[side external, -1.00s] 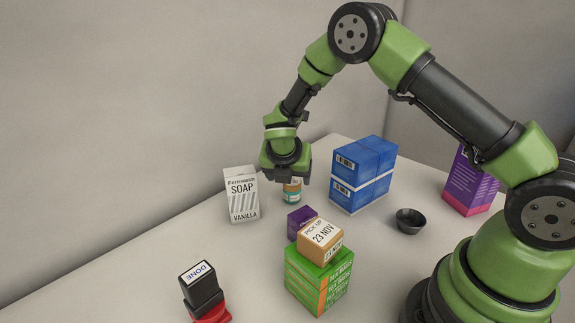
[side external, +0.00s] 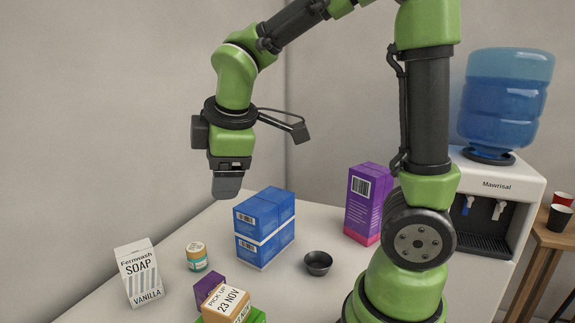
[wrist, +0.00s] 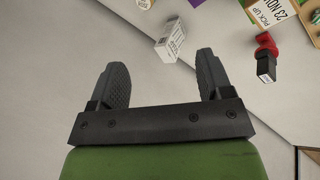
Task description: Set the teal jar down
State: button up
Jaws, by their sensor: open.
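The teal jar (side external: 196,258), with a tan lid and a pale label, stands upright on the counter between the soap box and the blue boxes. My gripper (side external: 227,188) is raised well above the counter, apart from the jar. In the wrist view, the two fingers of my gripper (wrist: 161,65) are spread wide with nothing between them. A small round top at the upper edge of that view, near the soap box, looks like the jar (wrist: 144,4).
The soap box (side external: 138,273) stands left of the jar; stacked blue boxes (side external: 257,240) and a dark bowl (side external: 318,263) are to its right. A purple box (side external: 208,286) and a pick-up box (side external: 228,303) are in front. A tall purple carton (side external: 362,210) stands farther right.

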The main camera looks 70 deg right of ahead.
jog(key=s+a+r+m+t+y, duration=0.1)
jog(key=s+a+r+m+y, duration=0.1)
jog(key=s+m, duration=0.4)
jog(key=s+a+r+m+t+y, duration=0.2)
jog(key=s+a+m, duration=0.1)
jog(key=s+m, duration=0.3)
jog(key=shift+s+m, duration=0.4)
jog(key=shift+s, duration=0.05)
